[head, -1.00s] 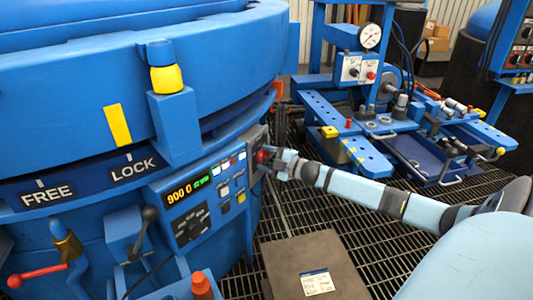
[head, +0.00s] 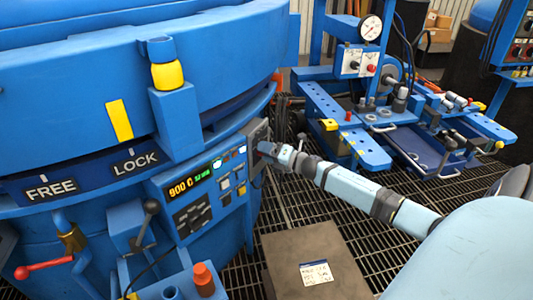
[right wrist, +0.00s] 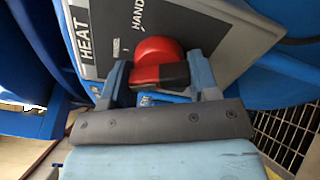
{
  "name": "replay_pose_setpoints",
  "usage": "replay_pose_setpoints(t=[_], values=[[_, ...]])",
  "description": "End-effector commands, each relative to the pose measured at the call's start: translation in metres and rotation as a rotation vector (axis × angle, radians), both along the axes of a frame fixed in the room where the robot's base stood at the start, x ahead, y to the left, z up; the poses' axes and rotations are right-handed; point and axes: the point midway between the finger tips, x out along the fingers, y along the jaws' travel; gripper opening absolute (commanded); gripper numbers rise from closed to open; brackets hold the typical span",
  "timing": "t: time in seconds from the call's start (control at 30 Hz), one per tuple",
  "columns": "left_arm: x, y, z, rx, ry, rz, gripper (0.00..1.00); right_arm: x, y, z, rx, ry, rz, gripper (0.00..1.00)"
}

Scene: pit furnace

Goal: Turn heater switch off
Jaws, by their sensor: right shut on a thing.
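The heater switch is a red rotary knob (right wrist: 158,62) on a grey panel (right wrist: 225,40) with a "HEAT" label, seen in the right wrist view. My right gripper (right wrist: 160,85) is shut on the knob's handle, with one finger on each side. In the head view the right gripper (head: 266,150) reaches the side of the blue furnace's control panel (head: 205,190), and it mostly hides the knob there. The panel display reads about 900 C. My left gripper is not in view.
The furnace has a FREE/LOCK ring (head: 95,180) and a red-handled lever (head: 45,268) at the left. A dark box (head: 315,260) stands on the grating below my right arm. A blue workbench with a gauge (head: 370,28) is behind.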

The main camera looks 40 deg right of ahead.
Motion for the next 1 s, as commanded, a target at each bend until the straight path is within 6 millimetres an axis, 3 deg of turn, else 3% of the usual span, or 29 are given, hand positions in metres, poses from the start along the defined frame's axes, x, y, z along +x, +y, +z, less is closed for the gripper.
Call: replay_pose_setpoints(t=[0.5,1.0], values=[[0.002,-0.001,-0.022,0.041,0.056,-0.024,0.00,0.000,0.000,-0.003,-0.329,-0.107,0.001,0.32],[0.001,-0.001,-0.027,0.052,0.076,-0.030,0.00,0.000,-0.001,-0.002,-0.396,-0.129,0.001,0.32]])
